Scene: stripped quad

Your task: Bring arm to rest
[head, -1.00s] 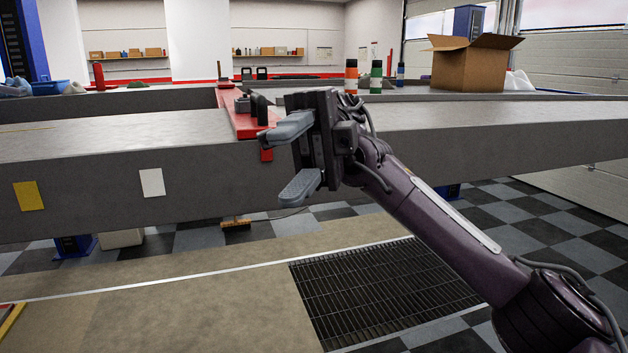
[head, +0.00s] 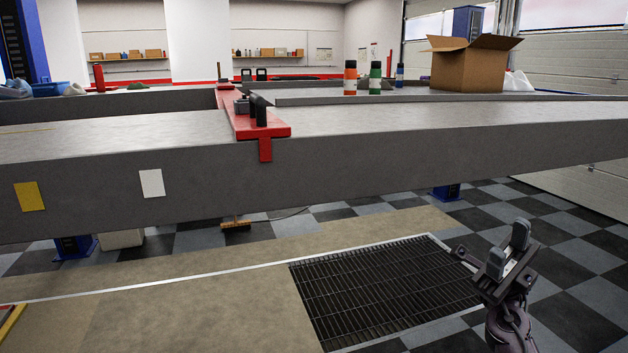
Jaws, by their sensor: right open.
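My right gripper (head: 509,250) is at the lower right of the head view, low over the checkered floor and beside the right end of the floor grate. Its two grey fingers stand apart with nothing between them. It is well clear of the grey beam (head: 330,160). Most of my right arm is below the picture edge. My left gripper does not show.
A red bracket (head: 262,130) with black clamps sits across the grey beam. An open cardboard box (head: 468,70) and several bottles, including a green one (head: 375,80), stand behind it. A dark grate (head: 385,290) lies in the floor. The space before the beam is clear.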

